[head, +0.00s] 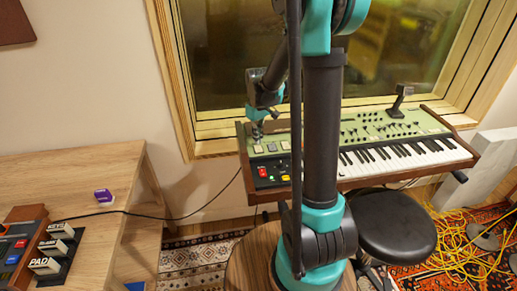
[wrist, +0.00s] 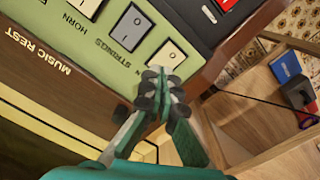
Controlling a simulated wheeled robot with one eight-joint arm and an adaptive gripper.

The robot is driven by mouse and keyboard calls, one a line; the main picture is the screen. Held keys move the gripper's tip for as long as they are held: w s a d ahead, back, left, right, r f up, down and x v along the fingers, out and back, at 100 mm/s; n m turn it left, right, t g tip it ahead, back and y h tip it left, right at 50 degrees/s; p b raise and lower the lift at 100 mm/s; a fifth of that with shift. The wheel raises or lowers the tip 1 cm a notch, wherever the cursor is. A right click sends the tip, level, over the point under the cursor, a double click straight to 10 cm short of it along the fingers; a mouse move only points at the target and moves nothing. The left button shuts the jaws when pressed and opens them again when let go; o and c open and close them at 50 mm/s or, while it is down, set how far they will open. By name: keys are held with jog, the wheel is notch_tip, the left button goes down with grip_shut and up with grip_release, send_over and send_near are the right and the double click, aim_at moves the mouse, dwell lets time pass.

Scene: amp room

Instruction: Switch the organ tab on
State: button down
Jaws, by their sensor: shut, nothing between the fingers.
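The green-topped keyboard (head: 350,130) stands below the window, with a row of pale rocker tabs at its left end. In the wrist view the tab (wrist: 171,53) nearest my fingertips is white in a dark frame. Its label is mostly covered by my gripper; only a final "N" shows. The strings tab (wrist: 131,27) and the horn tab (wrist: 88,8) lie beyond it. My gripper (wrist: 158,88) is shut and empty, its tips right by the end tab; contact cannot be told. In the head view my gripper (head: 257,130) is just above the leftmost tab (head: 258,149).
A black stool (head: 396,225) is in front of the keyboard. Yellow cables (head: 455,250) lie on the rug at right.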

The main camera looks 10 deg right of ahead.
aim_at(258, 147)
jog(key=shift+r, duration=2.55)
